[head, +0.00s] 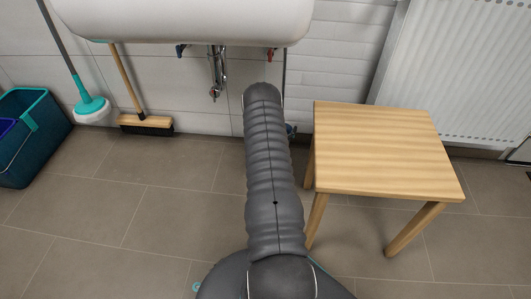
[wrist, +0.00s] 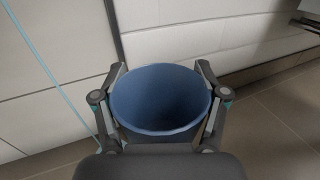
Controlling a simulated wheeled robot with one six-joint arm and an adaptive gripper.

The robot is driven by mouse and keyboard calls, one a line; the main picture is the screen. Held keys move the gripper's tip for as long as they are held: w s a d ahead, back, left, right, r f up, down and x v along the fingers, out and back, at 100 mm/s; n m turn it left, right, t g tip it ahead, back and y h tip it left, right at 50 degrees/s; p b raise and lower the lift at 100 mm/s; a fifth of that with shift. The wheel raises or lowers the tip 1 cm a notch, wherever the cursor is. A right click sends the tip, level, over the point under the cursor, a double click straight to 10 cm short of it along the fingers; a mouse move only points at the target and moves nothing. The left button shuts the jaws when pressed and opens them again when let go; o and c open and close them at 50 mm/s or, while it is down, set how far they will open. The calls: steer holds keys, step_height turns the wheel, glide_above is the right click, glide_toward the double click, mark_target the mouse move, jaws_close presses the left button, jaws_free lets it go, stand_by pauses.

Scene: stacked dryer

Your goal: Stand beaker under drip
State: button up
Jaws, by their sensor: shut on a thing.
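A blue beaker (wrist: 160,98) fills the middle of the wrist view, its round open rim facing the camera. Its inside looks empty. My gripper (wrist: 160,70) is shut on it, with one finger on each side. In the head view my own arm reaches forward toward the wall below the sink and hides most or all of the gripper and beaker. A chrome drain pipe (head: 217,72) hangs under the white sink (head: 185,18), to the left of the arm's far end. No drop of water can be made out.
A wooden stool (head: 385,150) stands close to the right of my arm. A white radiator (head: 460,75) is on the wall behind it. A broom (head: 146,125), a teal-and-white mop (head: 91,106) and a teal bucket (head: 32,140) stand at left. The tiled floor left of my arm is clear.

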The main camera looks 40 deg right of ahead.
steer(key=shift+s+d+f, duration=0.3)
steer(key=shift+s+d, duration=0.2)
steer(key=shift+s, duration=0.1)
steer(key=shift+d+f+g, duration=0.1)
steer(key=shift+f+g, duration=0.1)
steer(key=shift+g, duration=0.1)
steer(key=shift+w+a+f+b, duration=0.4)
steer(key=shift+w+f+b, duration=0.15)
steer(key=shift+w+f, duration=1.25)
steer(key=shift+w+a+f+b, duration=0.35)
steer(key=shift+w+f+b, duration=0.15)
steer(key=shift+w+f, duration=1.35)
steer(key=shift+w+a+f+b, duration=0.4)
steer(key=shift+w+f+b, duration=0.15)
steer(key=shift+w+f, duration=1.25)
steer(key=shift+w, duration=0.1)
steer(key=o, duration=1.1)
steer(key=shift+c, duration=0.2)
